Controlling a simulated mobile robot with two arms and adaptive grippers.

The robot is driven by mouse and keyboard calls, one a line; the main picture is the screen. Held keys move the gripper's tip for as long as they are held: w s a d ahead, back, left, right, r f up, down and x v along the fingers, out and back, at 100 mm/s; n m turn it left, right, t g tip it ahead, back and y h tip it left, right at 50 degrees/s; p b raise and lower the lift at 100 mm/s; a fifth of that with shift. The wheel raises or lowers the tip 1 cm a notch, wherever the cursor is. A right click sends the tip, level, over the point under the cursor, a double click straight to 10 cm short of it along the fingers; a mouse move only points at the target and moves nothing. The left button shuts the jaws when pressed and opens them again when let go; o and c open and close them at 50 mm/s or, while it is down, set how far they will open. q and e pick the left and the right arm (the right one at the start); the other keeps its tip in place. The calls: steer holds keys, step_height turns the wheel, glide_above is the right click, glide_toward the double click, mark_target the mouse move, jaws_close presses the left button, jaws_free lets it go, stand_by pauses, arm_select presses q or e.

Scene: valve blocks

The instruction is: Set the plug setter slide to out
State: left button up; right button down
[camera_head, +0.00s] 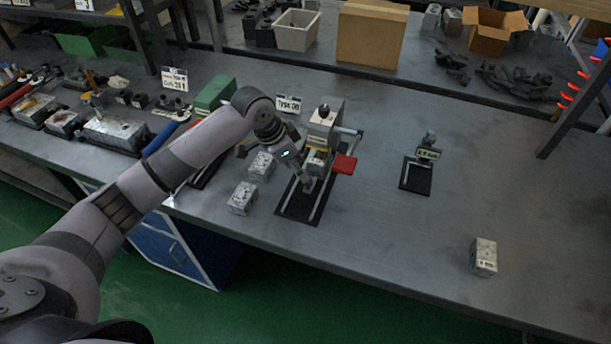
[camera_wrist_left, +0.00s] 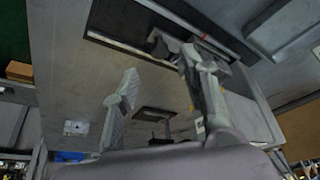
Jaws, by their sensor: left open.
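The plug setter is a grey press-like fixture (camera_head: 325,125) with a black knob on top, standing on a black base plate (camera_head: 293,205) with metal rails. A red block (camera_head: 345,164) sticks out at its right side. A "Type 09" sign (camera_head: 288,104) stands behind it. My left gripper (camera_head: 307,182) is low over the base plate, at the front of the fixture. In the left wrist view the fingers (camera_wrist_left: 160,68) are apart, and the right one is close to a small dark part (camera_wrist_left: 165,44) beside a rail. I cannot tell whether they touch. The slide's position is unclear. My right gripper is out of view.
Two metal blocks (camera_head: 242,198) (camera_head: 262,166) lie left of the base plate. A smaller fixture on a black plate (camera_head: 415,178) stands to the right. Another block (camera_head: 483,257) sits near the front right edge. The table between them is clear. Boxes (camera_head: 372,34) stand at the back.

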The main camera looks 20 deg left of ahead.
arm_select(q)
steer(key=x, duration=0.6)
steer(key=shift+f, duration=0.15)
steer(key=shift+c, duration=0.2)
jaws_close()
stand_by(0.5)
